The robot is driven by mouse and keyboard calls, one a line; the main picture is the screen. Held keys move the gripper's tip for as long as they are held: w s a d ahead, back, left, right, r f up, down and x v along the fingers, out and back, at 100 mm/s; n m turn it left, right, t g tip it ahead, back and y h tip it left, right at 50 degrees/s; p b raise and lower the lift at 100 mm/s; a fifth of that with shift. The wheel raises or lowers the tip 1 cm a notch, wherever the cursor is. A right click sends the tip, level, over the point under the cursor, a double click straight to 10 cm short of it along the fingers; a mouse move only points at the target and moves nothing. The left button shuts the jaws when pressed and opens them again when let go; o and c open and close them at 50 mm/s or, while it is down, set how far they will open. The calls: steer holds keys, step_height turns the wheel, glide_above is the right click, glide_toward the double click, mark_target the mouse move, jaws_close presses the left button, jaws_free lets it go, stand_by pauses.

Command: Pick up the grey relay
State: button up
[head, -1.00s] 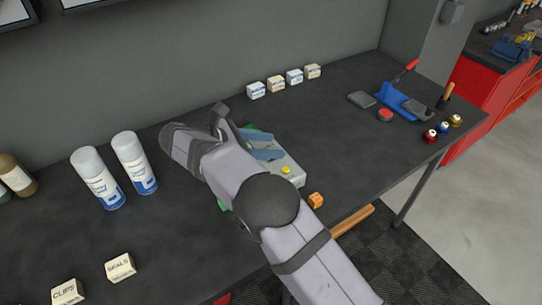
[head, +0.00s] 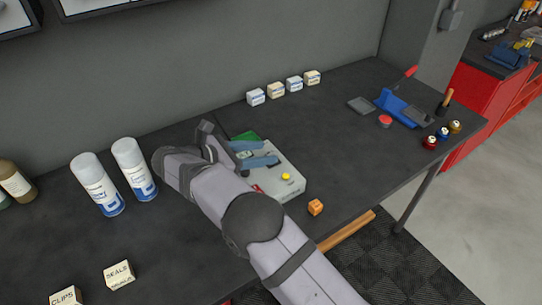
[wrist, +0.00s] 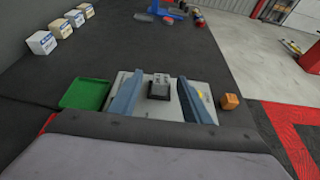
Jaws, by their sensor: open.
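The grey relay (wrist: 160,85), a small grey block with a dark base, sits on top of a light grey box (wrist: 207,94) in the wrist view. My gripper (wrist: 160,77) is open, with one blue finger on each side of the relay and gaps between. I cannot tell how high the fingers are above the box. In the head view my gripper (head: 271,153) is over the same box (head: 287,190), and I cannot make out the relay there.
A green tray (wrist: 85,95) lies left of the box, and an orange cube (wrist: 230,101) lies right of it. Small white boxes (head: 275,90) line the wall. Spray cans (head: 132,165) stand left of my arm.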

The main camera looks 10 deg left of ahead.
mark_target(273, 152)
steer(key=p+x, duration=0.1)
steer(key=x, duration=0.2)
steer(key=shift+d+f+p, duration=0.1)
steer(key=shift+d+p, duration=0.15)
steer(key=shift+p, duration=0.05)
steer(key=shift+w+d+f, duration=0.3)
steer(key=shift+f, duration=0.05)
steer(key=shift+c, duration=0.4)
jaws_close()
steer(key=shift+r, duration=0.1)
